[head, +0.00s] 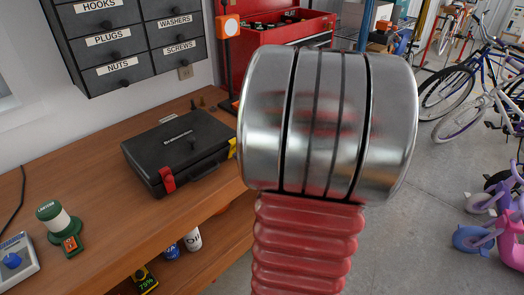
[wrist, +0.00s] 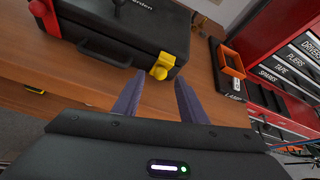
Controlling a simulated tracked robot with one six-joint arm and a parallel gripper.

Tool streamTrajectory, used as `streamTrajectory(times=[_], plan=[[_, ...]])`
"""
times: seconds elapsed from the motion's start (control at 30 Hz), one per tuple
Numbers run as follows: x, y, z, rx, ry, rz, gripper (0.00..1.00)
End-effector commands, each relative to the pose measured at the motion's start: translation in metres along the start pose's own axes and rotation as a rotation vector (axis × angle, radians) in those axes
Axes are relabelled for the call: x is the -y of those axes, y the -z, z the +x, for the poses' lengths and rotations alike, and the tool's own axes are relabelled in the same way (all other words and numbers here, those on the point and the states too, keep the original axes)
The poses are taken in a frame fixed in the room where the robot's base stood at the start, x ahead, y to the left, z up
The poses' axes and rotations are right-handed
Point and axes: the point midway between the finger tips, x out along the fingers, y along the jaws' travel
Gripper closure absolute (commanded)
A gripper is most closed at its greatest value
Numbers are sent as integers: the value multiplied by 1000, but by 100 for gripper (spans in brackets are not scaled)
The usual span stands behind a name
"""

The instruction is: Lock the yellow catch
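The black case (head: 180,145) lies closed on the wooden workbench. Its yellow catch (wrist: 162,66) is at the right end of the case's front in the wrist view, and a small part of it (head: 232,148) shows beside my arm in the head view. I cannot tell whether this catch is locked. A red catch (head: 167,180) is at the other end of the front; it also shows in the wrist view (wrist: 45,17). My gripper (wrist: 158,80) is open and empty, its fingertips pointing toward the yellow catch, with no clear contact. My arm hides the gripper in the head view.
The workbench (head: 95,190) has bare wood in front of the case. An orange-framed lamp base (wrist: 231,60) and a red drawer cabinet (wrist: 295,55) stand right of the case. Bicycles (head: 470,85) stand on the floor at right.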

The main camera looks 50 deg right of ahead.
Motion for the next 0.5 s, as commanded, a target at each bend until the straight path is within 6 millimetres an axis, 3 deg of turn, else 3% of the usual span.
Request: streamTrajectory(times=[0.5], plan=[[1,0,-71,1,3,0,62]])
